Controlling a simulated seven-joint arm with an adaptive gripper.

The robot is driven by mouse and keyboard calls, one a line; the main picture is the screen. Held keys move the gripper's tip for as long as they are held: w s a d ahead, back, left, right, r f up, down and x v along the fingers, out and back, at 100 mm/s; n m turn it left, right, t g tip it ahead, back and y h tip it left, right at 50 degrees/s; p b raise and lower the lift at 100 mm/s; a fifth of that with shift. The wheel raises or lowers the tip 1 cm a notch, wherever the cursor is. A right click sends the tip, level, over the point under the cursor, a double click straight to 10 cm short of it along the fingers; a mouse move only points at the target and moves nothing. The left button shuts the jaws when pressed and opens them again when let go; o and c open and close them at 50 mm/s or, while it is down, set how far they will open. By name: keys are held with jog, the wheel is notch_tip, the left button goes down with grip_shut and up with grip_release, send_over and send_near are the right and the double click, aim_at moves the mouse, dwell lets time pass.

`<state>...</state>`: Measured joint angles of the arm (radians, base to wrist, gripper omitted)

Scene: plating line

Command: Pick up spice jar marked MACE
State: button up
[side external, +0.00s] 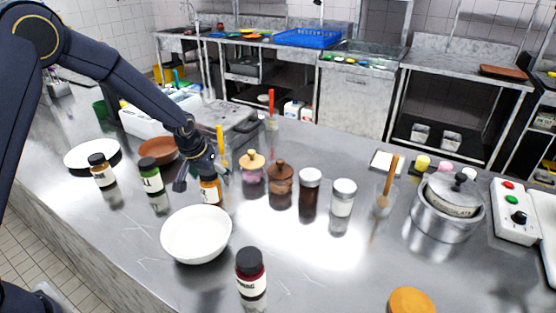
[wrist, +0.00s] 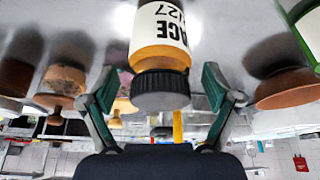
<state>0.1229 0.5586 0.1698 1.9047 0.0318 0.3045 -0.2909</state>
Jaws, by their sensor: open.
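The spice jar marked MACE (wrist: 158,38) has an orange body, a white label with black letters ending in "ACE", and a black ribbed lid. In the side external view the jar (side external: 210,189) stands on the steel counter behind the white bowl, partly hidden by my gripper. My gripper (side external: 200,178) is over and around the jar's top there. In the wrist view my gripper (wrist: 160,88) is open, with one finger on each side of the black lid and a visible gap on both sides.
A white bowl (side external: 196,236) stands just in front of the jar. A green-labelled jar (side external: 150,178) and a brown bowl (side external: 158,150) are to its left. Lidded jars (side external: 281,180) stand to its right. A dark red jar (side external: 251,275) is nearer the front.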

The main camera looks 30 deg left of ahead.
jog(key=shift+w+f, duration=0.1)
jog(key=shift+f, duration=0.2)
jog(key=shift+c, duration=0.4)
jog(key=c, duration=1.4)
